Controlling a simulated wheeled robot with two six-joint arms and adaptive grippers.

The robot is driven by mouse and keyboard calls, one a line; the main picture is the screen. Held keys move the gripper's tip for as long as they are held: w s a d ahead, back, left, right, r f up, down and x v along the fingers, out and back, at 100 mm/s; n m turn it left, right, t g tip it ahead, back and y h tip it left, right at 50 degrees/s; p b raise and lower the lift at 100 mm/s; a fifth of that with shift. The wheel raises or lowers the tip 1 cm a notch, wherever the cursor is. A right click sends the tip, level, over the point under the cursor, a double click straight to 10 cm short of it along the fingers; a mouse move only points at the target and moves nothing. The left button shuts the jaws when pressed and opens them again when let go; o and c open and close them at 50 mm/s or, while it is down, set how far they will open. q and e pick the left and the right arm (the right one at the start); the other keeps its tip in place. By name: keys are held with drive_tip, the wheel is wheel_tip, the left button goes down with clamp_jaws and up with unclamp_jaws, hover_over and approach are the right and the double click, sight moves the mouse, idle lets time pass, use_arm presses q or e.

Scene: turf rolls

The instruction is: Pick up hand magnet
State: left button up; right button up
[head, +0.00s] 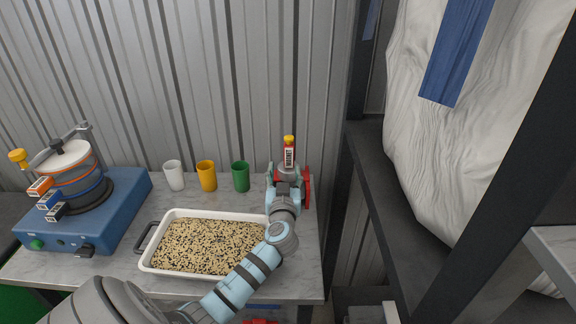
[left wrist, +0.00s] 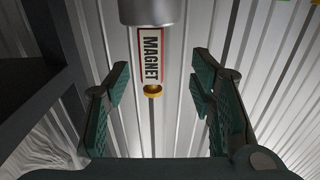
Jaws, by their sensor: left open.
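The hand magnet (head: 289,155) stands upright at the back right of the table, with a yellow knob on top and a white label reading MAGNET. My left gripper (head: 288,178) is at it in the head view and hides its lower part. In the left wrist view the magnet (left wrist: 151,58) shows its label, a brass-coloured end and a grey cylindrical part. The open fingers of the left gripper (left wrist: 158,88) lie on either side of it in the picture, with gaps on both sides. My right gripper is not in view.
A white tray (head: 152,256) of mixed grains lies in front of the magnet. White (head: 174,176), yellow (head: 206,176) and green (head: 241,177) cups stand left of it. A red part (head: 306,188) shows beside the gripper. A blue sieve shaker (head: 110,224) is at left; a corrugated wall stands behind.

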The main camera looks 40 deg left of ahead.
sight(289, 162)
use_arm(q)
drive_tip(key=w, duration=0.1)
drive_tip(key=w+a, duration=0.1)
drive_tip(key=w, duration=0.1)
drive_tip(key=w+a, duration=0.1)
drive_tip(key=shift+w+a+f, duration=0.15)
drive_tip(key=shift+f, duration=0.2)
drive_tip(key=x, duration=0.2)
drive_tip(key=shift+w+a, duration=0.1)
drive_tip(key=shift+w, duration=0.2)
drive_tip(key=shift+w+a, duration=0.35)
drive_tip(key=shift+w, duration=0.05)
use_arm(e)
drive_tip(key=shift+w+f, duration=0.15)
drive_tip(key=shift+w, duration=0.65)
use_arm(q)
drive_tip(key=shift+r, duration=0.1)
clamp_jaws()
